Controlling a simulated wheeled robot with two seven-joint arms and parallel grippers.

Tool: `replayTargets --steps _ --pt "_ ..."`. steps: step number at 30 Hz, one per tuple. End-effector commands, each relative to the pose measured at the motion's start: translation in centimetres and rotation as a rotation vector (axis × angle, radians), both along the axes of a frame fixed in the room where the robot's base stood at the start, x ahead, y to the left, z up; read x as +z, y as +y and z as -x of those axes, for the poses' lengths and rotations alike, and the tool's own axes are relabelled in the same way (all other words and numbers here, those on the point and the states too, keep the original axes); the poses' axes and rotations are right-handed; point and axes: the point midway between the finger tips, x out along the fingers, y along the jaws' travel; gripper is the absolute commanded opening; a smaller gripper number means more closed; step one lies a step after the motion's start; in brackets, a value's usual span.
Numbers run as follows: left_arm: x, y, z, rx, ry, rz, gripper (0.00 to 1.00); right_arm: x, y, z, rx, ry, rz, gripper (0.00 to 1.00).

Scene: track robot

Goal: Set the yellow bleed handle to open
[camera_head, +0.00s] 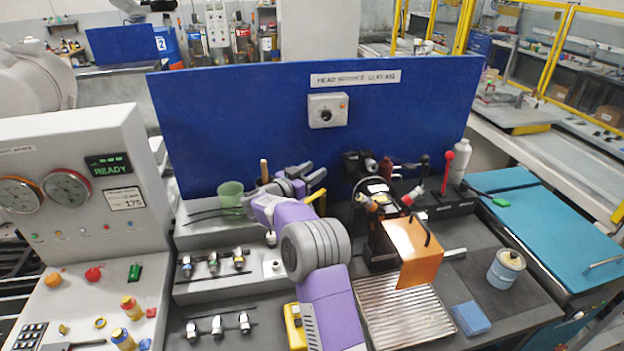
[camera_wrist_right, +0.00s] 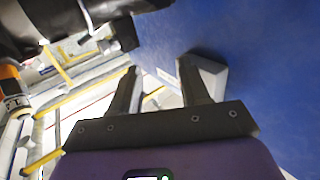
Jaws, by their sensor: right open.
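A yellow handle (camera_head: 316,196), which looks like the bleed handle, slants up to the right in front of the blue panel in the head view. My right gripper (camera_head: 303,177) is just above and left of it, at the end of my purple arm. Its base is partly hidden by the arm, so I cannot tell its setting. In the right wrist view the two fingers of my right gripper (camera_wrist_right: 164,88) stand apart with nothing clearly held between them. I cannot tell whether they touch the handle. My left gripper is not in view.
A blue panel (camera_head: 230,120) rises behind the bench. A green cup (camera_head: 231,195) stands left of my gripper. A ribbed metal tray (camera_head: 405,318) lies in front.

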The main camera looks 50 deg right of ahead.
Motion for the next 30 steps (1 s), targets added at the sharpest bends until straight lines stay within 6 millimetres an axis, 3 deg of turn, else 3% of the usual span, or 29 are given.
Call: replayTargets --steps 7,11,16,20,23,30 --pt "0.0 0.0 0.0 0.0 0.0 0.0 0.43 0.0 0.0 0.0 0.0 0.0 0.0 0.44" --pt "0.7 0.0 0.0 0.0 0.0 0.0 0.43 0.8 -0.2 -0.2 0.03 -0.015 0.005 0.24" --pt "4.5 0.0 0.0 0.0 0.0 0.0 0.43 4.4 -1.1 -1.4 0.24 -0.103 -0.019 0.0" --pt "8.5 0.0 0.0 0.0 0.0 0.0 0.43 5.9 -1.1 -1.6 0.451 -0.176 -0.162 0.0" --pt "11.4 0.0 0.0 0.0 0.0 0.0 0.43 5.5 -0.3 -0.1 0.554 -0.219 -0.351 0.0" --pt "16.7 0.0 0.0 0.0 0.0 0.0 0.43 2.1 3.8 7.5 0.537 -0.28 -0.868 0.0"
